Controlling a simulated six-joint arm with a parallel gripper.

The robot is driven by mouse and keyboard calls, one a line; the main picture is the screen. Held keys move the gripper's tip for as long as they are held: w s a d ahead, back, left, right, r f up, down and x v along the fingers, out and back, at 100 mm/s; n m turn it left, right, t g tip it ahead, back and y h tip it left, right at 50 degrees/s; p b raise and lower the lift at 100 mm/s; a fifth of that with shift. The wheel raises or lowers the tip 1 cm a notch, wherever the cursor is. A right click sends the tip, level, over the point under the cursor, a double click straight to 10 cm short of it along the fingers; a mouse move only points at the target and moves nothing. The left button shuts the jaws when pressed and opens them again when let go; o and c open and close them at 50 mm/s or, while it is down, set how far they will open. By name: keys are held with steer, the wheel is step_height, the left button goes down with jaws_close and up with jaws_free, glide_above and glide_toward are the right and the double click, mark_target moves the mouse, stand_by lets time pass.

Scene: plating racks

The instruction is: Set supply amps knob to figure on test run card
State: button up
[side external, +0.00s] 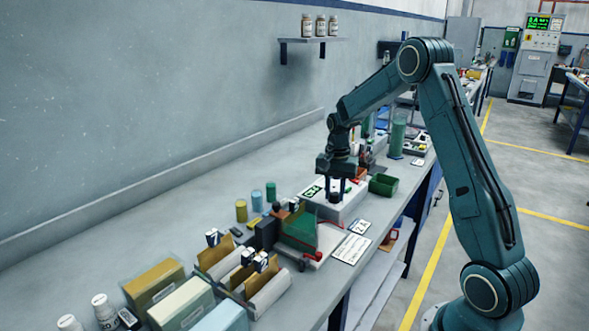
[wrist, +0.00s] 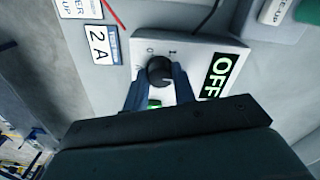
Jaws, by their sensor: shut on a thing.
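The supply (side external: 345,208) is a pale box on the bench; it also shows in the wrist view (wrist: 215,48). My gripper (wrist: 160,82) is shut on this knob, one finger on each side. A small green light shows between the fingers. A white card with a blue edge (wrist: 98,45) lies beside the supply and reads 2 A. In the side view my gripper (side external: 337,189) reaches down onto the supply.
Another card (side external: 351,249) lies near the bench's front edge. A green bin (side external: 383,185) stands right beside the supply. A green plate rack with red leads (side external: 303,234), jars and file boxes crowd the near bench. A dark cable runs from the supply.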

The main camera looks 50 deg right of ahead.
mark_target(335, 194)
stand_by(0.3)
steer(key=o, duration=1)
steer(key=shift+r, duration=0.15)
step_height(335, 194, up, 14)
steer(key=shift+f, duration=0.2)
steer(key=shift+a, duration=0.1)
stand_by(0.3)
